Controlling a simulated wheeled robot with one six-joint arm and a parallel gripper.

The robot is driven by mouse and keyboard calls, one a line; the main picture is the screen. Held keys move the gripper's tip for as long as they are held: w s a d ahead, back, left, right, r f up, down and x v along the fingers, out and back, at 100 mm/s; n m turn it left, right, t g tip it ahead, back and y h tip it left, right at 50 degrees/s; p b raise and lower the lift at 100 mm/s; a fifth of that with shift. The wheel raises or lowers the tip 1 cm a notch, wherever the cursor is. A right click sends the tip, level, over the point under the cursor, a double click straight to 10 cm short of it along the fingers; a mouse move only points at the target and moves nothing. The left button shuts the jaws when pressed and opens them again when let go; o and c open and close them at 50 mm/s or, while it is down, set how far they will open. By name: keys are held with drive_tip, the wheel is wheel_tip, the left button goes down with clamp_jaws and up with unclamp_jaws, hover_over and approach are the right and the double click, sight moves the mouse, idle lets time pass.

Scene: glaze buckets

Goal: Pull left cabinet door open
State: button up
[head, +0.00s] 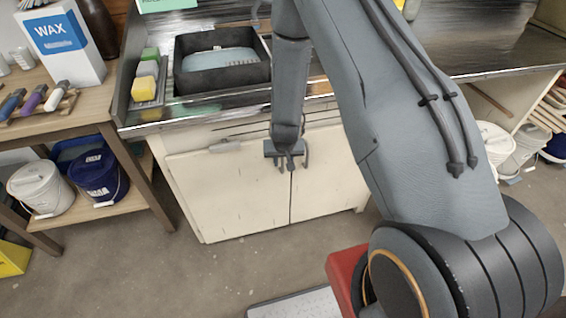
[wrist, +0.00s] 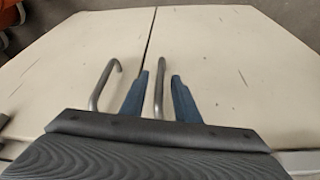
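The pale left cabinet door (head: 228,195) is shut under the sink counter, flush with the right door (head: 328,182). My gripper (head: 287,163) is at the upper part of the doors, near their seam. The wrist view looks inverted, so the left door (wrist: 220,55) shows on its right. There my gripper (wrist: 160,95) is open, its blue fingers on either side of the left door's metal bar handle (wrist: 158,90), with gaps visible. The right door's handle (wrist: 97,95) is outside the fingers. In the head view my gripper mostly hides the left handle.
The counter holds a dark basin (head: 222,85) and a tray of sponges (head: 148,80). A wooden table (head: 140,165) stands left, with a white bucket (head: 40,188) and a blue bucket (head: 97,175) on its lower shelf. The floor (head: 180,265) before the left door is clear.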

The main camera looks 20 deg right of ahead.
drive_tip(key=shift+x, duration=1.1)
clamp_jaws()
